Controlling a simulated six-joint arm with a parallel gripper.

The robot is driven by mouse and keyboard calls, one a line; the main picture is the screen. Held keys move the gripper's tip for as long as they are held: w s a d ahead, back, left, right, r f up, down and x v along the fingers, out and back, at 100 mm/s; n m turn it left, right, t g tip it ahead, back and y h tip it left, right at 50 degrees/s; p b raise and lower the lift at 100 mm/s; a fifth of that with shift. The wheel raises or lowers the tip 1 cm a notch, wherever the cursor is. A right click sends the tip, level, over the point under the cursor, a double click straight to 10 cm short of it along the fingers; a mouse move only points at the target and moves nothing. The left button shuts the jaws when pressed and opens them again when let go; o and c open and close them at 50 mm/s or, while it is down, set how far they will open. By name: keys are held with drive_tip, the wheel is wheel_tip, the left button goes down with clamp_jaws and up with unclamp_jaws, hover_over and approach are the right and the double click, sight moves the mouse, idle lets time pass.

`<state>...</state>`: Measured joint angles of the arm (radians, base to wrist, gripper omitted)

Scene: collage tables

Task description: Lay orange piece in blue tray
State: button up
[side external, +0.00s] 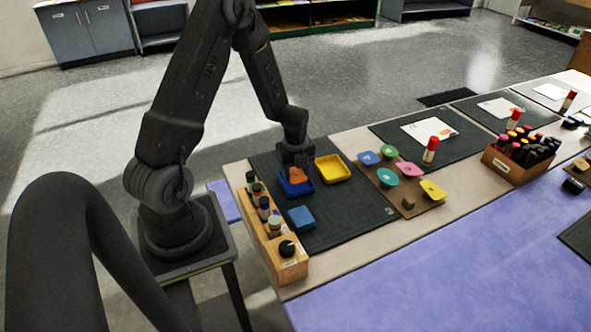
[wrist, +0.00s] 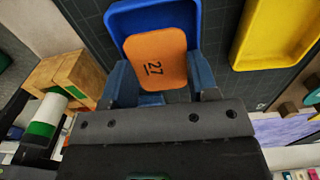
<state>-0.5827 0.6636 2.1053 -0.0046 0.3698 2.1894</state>
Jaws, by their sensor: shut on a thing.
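The orange piece (wrist: 157,58) is a flat rounded block marked 27, held between the two fingers of my gripper (wrist: 157,80). It overlaps the blue tray (wrist: 190,12) in the wrist view, and I cannot tell whether it touches the tray. In the side view, my gripper (side external: 297,166) points down over the blue tray (side external: 294,191). The orange piece (side external: 297,175) shows just under the fingers, at the tray.
A yellow tray (side external: 332,168) stands right of the blue tray on the dark mat (side external: 350,226). A blue block (side external: 301,218) lies in front. A wooden rack (side external: 282,254) of bottles stands at left. A board with coloured pieces (side external: 412,212) lies to the right.

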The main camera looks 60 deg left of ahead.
drive_tip(key=shift+f, duration=0.4)
idle(0.8)
drive_tip(key=o, duration=0.8)
drive_tip(key=shift+r, duration=3.5)
